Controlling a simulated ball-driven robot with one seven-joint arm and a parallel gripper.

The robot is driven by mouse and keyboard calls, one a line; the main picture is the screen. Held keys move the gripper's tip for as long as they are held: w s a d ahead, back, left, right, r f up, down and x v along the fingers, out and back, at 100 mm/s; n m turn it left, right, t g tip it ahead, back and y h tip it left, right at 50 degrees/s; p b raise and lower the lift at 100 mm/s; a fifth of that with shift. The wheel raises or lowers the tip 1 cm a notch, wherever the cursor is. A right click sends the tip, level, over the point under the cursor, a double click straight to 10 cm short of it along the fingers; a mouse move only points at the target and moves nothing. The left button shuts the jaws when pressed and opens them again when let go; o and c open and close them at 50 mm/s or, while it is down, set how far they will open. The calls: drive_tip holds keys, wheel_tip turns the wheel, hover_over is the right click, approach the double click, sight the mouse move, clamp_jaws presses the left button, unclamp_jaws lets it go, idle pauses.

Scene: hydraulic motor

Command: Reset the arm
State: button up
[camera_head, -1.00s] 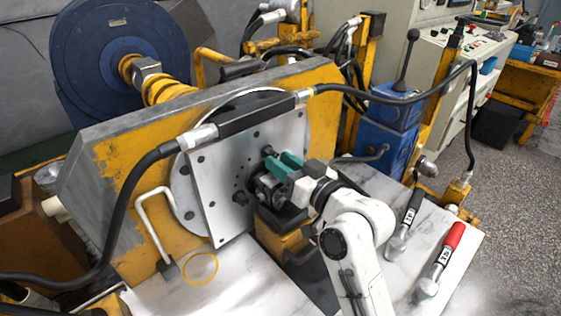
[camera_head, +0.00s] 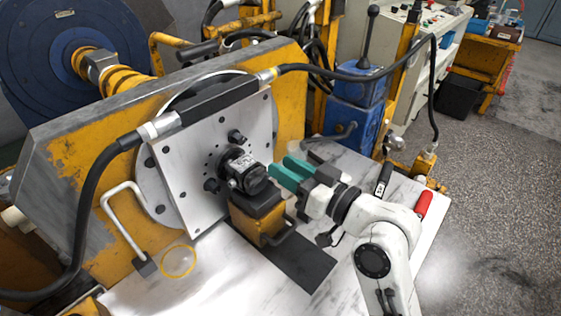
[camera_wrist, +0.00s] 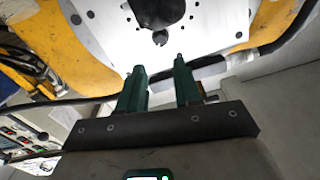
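My gripper (camera_head: 278,170) has teal fingers and is to the right of the black hydraulic motor (camera_head: 243,173), close to it but apart. In the wrist view, the fingers of my gripper (camera_wrist: 158,64) stand apart with nothing between them. The motor sits against the square metal plate (camera_head: 185,165), above an orange block with a black top (camera_head: 258,213). In the wrist view, a dark round part of the motor (camera_wrist: 157,12) shows at the top edge, partly cut off, beyond the fingertips.
A white table (camera_head: 205,295) lies below, with a yellow ring (camera_head: 178,261) at the left. A black hose (camera_head: 90,205) runs across the front of the yellow frame (camera_head: 80,155).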

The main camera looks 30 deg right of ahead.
drive_tip(key=s+f+g+h+p, duration=0.1)
drive_tip(key=s+f+g+p, duration=0.2)
drive_tip(key=s+f+g, duration=0.1)
drive_tip(key=s+d+f+g+h+p, duration=0.1)
drive_tip(key=s+f+g+p, duration=0.2)
drive_tip(key=s+f, duration=0.4)
drive_tip(key=s+d+f+m+g+h+p, duration=0.1)
drive_tip(key=s+f+g+h+p, duration=0.1)
drive_tip(key=s+f+g, duration=0.3)
drive_tip(key=shift+s+d+f+g+p, duration=0.15)
drive_tip(key=shift+s+p, duration=0.1)
drive_tip(key=shift+s, duration=0.5)
drive_tip(key=shift+s+a+f+g+p, duration=0.15)
drive_tip(key=shift+s+p, duration=0.1)
drive_tip(key=shift+s, duration=0.5)
drive_tip(key=s+g, duration=0.1)
drive_tip(key=s, duration=0.2)
drive_tip(key=s+d+f+g+h+p, duration=0.1)
drive_tip(key=s, duration=0.1)
drive_tip(key=s+d+g, duration=0.1)
drive_tip(key=s, duration=0.2)
drive_tip(key=shift+s+d+f+m+g+h, duration=0.2)
drive_tip(key=shift+s+m+g+h, duration=0.1)
drive_tip(key=shift+m+h, duration=0.1)
